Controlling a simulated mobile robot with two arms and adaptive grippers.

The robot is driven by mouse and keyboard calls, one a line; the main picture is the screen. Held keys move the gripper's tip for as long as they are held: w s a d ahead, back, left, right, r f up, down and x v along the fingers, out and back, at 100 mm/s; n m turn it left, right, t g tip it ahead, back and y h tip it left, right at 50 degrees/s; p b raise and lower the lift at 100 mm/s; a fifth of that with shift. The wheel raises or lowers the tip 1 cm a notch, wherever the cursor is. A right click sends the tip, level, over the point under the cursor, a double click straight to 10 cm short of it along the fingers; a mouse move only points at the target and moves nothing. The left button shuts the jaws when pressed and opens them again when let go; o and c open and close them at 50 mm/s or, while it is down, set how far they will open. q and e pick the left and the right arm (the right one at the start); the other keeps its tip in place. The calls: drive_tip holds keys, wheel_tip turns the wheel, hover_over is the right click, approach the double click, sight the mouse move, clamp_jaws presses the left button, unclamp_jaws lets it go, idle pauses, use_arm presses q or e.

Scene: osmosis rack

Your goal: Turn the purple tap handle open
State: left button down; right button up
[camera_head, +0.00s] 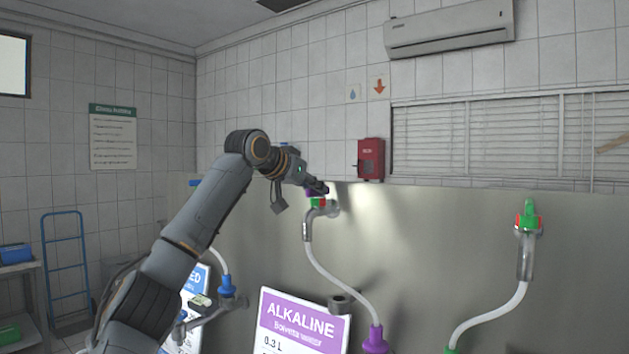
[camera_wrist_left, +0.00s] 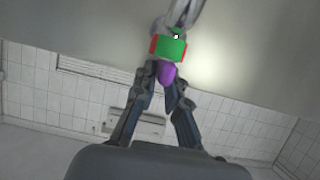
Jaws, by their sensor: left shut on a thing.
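The purple tap handle (camera_wrist_left: 167,74) is between the fingertips of my left gripper (camera_wrist_left: 166,82) in the left wrist view. The gripper is shut on it. The handle sits against a green and red tap collar (camera_wrist_left: 170,48). In the head view the fingers of my left gripper (camera_head: 318,188) cover most of the handle, and only a little purple (camera_head: 309,192) shows beside them. The green and red collar (camera_head: 319,202) shows just below the fingers, on a metal tap with a white hose. My right gripper is not in view.
A steel panel (camera_head: 440,240) carries the taps. A second tap (camera_head: 528,222) with a green handle stands at the right. A purple-and-white ALKALINE sign (camera_head: 300,318) is below. A blue fitting (camera_head: 227,287) with a hose is at the left, partly behind my arm.

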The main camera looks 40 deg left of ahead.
use_arm(q)
drive_tip(key=c, duration=1.4)
unclamp_jaws()
drive_tip(key=v, duration=1.2)
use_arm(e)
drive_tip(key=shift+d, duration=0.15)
use_arm(q)
drive_tip(key=shift+f, duration=0.1)
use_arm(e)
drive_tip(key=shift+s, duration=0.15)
